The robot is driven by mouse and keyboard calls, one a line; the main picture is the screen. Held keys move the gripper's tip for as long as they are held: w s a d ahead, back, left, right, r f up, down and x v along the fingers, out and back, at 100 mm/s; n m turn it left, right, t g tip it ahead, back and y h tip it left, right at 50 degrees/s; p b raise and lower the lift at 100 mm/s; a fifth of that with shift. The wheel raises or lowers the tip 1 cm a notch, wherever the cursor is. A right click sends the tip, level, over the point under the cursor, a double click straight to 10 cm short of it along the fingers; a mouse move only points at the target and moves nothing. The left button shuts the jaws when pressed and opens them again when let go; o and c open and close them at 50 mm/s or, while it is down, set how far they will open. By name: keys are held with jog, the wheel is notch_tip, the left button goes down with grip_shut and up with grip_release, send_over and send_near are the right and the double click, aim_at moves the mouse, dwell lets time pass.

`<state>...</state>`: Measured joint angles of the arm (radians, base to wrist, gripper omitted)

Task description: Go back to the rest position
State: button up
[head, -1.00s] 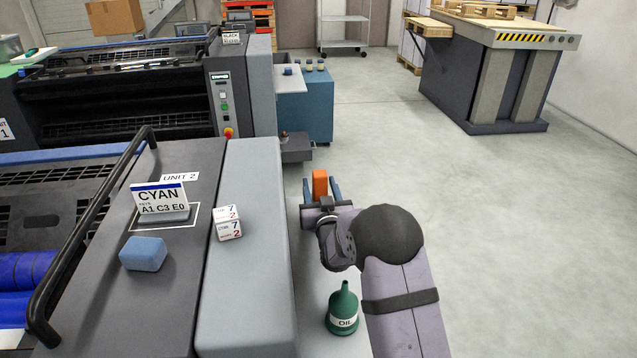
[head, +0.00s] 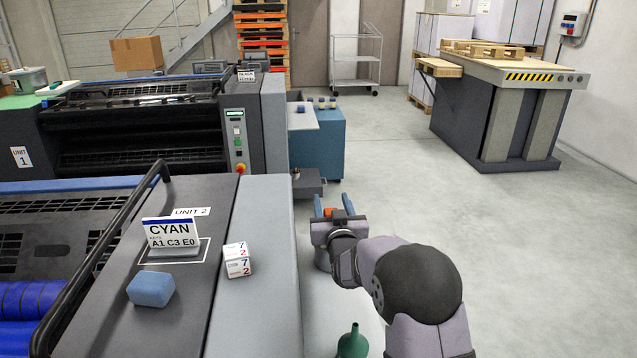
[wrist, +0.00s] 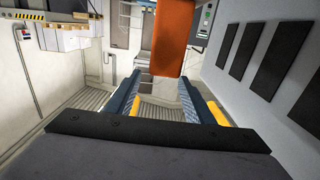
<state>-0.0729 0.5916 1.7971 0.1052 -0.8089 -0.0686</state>
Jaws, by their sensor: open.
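My gripper (head: 333,207) is in the head view, just right of the light-grey edge of unit 2. Its two blue fingers stand apart, with an orange piece (head: 337,213) between or behind them. In the wrist view the fingers (wrist: 160,80) are also apart, with an empty gap between their tips. A large orange block (wrist: 174,38) hangs above them there, cut by the top edge. I cannot tell what it belongs to. My arm bends at the lower right of the head view.
The green oil can (head: 352,342) stands beside my arm, partly cut off. A small grey cylinder (head: 322,258) sits below my gripper. The floor at right (head: 530,260) is clear.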

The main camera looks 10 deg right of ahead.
jog(key=s+d+r+m+g+h+p, duration=0.1)
jog(key=s+d+r+m+g+p, duration=0.15)
jog(key=s+d+g+p, duration=0.45)
jog(key=s+a+m+g+y+p, duration=0.15)
jog(key=s+g+p, duration=0.25)
jog(key=s, duration=1.1)
jog(key=s+a+g+y+p, duration=0.1)
jog(key=s+a+g+p, duration=0.25)
jog(key=s, duration=1.05)
jog(key=s+d+f+n+g+h, duration=0.1)
jog(key=s+f+n+g, duration=0.2)
jog(key=s+f, duration=0.4)
jog(key=s+n+b, duration=0.1)
jog(key=s, duration=0.2)
